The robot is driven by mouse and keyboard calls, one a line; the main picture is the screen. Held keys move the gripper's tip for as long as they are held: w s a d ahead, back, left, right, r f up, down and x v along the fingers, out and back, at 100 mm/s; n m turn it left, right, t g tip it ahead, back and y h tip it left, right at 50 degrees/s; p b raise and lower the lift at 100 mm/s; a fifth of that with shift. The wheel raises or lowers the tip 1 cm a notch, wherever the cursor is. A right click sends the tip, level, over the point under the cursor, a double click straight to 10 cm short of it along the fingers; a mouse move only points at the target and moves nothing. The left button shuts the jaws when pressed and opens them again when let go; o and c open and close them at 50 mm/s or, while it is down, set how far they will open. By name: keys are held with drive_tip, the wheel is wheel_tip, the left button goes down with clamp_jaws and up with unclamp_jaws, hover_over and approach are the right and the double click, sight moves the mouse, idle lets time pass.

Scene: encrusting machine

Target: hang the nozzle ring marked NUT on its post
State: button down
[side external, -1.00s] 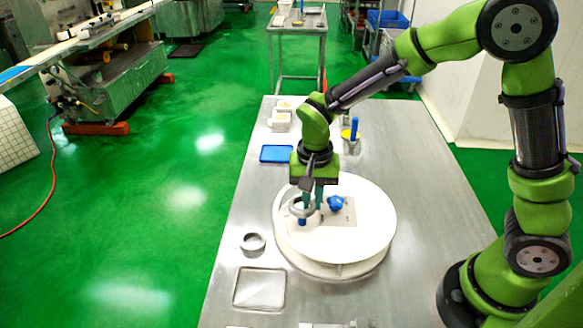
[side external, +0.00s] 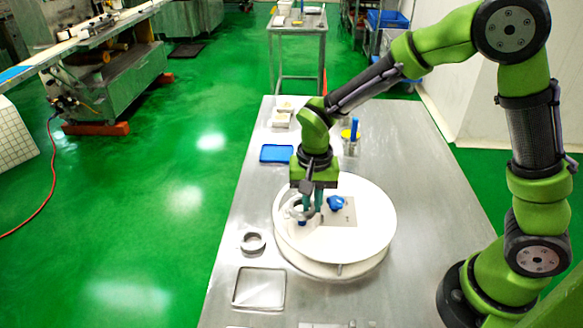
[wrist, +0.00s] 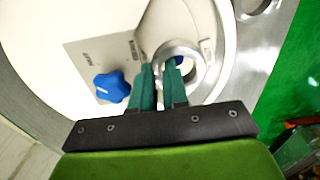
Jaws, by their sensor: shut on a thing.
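My gripper (side external: 312,208) is shut on the wall of a metal nozzle ring (side external: 296,208), above the white round turntable (side external: 365,242). In the wrist view the green fingers (wrist: 160,72) pinch one side of the ring (wrist: 190,50). A blue-tipped post (wrist: 179,61) shows through the ring's opening. The ring appears over or around this post; how far down it sits I cannot tell. A grey label plate (wrist: 85,55) with small lettering lies beside it, too small to read. No marking on the held ring is legible.
A blue star-shaped knob (side external: 335,203) stands close to the right of my fingers. Another metal ring (side external: 252,243) lies on the steel table, left of the turntable. A shallow tray (side external: 259,289) and a blue tray (side external: 276,153) are also on the table.

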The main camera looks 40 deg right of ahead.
drive_tip(key=shift+f, duration=0.85)
idle(0.3)
